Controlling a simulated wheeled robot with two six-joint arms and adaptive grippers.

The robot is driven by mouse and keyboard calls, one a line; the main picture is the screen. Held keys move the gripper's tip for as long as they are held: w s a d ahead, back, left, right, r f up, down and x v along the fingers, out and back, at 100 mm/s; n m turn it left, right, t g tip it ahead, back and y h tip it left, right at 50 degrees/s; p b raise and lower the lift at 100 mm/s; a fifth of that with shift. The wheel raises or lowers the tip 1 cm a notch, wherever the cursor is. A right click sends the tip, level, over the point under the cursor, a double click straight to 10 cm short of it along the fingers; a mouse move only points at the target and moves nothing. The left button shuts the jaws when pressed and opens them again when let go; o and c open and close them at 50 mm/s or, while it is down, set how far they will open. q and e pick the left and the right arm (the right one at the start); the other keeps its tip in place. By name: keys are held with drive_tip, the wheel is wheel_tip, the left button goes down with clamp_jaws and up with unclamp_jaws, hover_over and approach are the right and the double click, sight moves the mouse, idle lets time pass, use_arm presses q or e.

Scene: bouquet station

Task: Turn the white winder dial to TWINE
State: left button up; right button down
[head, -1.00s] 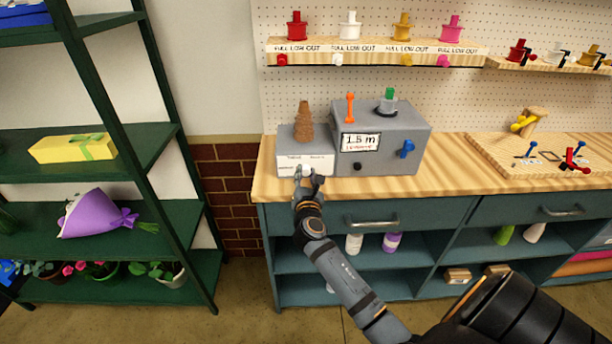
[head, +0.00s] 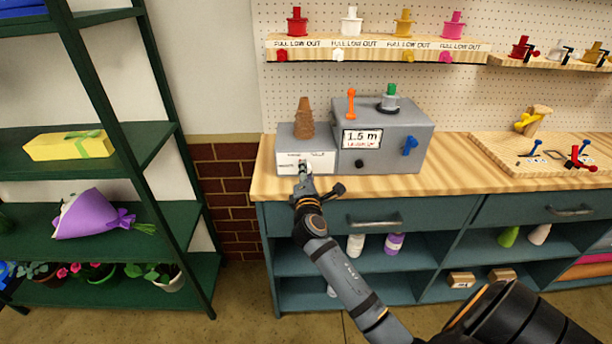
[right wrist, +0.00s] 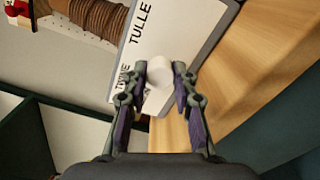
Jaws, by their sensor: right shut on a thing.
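The white winder dial (right wrist: 158,76) is a small round knob on the white front plate (right wrist: 165,30) of the low grey winder box (head: 286,139). My right gripper (right wrist: 160,74) is shut on the dial, one finger on each side, as the right wrist view shows. In the head view the right gripper (head: 304,170) reaches the box's front from below and mostly covers the dial. The plate reads TULLE in large letters in the wrist view; a smaller word beside the left finger is partly hidden. Where the dial points cannot be told. My left gripper is not in view.
A brown twine cone (head: 304,118) stands on the winder box. The wooden bench top (head: 440,183) in front is clear.

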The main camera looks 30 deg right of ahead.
drive_tip(key=shift+f+m, duration=0.1)
drive_tip(key=shift+m, duration=0.5)
drive_tip(key=shift+b, duration=0.3)
drive_tip(key=c, duration=1.1)
unclamp_jaws()
drive_tip(key=shift+o, duration=0.2)
drive_tip(key=shift+s+a, duration=0.2)
drive_tip(key=shift+s, duration=0.1)
drive_tip(key=v, duration=1.1)
drive_tip(key=shift+s+a, duration=0.15)
